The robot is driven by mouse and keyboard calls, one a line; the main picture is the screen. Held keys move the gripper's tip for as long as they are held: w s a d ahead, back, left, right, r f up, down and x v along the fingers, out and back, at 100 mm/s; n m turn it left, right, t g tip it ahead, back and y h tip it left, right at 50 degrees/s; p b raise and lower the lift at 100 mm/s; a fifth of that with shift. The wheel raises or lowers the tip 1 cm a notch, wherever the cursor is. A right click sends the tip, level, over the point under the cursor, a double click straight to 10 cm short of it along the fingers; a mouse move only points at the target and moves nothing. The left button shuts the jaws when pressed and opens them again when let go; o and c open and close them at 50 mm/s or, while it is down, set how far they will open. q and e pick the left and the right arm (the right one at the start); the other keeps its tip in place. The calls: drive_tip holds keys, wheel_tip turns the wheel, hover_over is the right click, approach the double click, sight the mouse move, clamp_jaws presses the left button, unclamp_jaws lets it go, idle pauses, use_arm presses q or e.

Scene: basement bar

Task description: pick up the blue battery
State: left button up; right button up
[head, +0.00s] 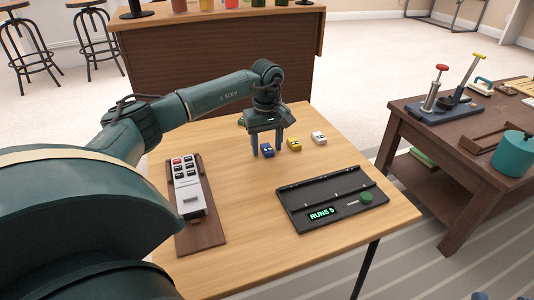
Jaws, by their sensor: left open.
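Something green (241,121) is partly hidden behind the gripper.
A black tray (300,195) with a green "RUNS" display and green button lies at right. A brown board (208,235) with a white keypad device (188,185) lies at left. A dark side table (440,145) with tools and a teal pot (512,155) stands further right.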

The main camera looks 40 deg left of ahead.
use_arm(q)
drive_tip(key=c, duration=1.1)
use_arm(e)
drive_tip(key=shift+f, duration=0.3)
use_arm(q)
drive_tip(key=shift+o, duration=0.2)
drive_tip(key=shift+r, duration=0.15)
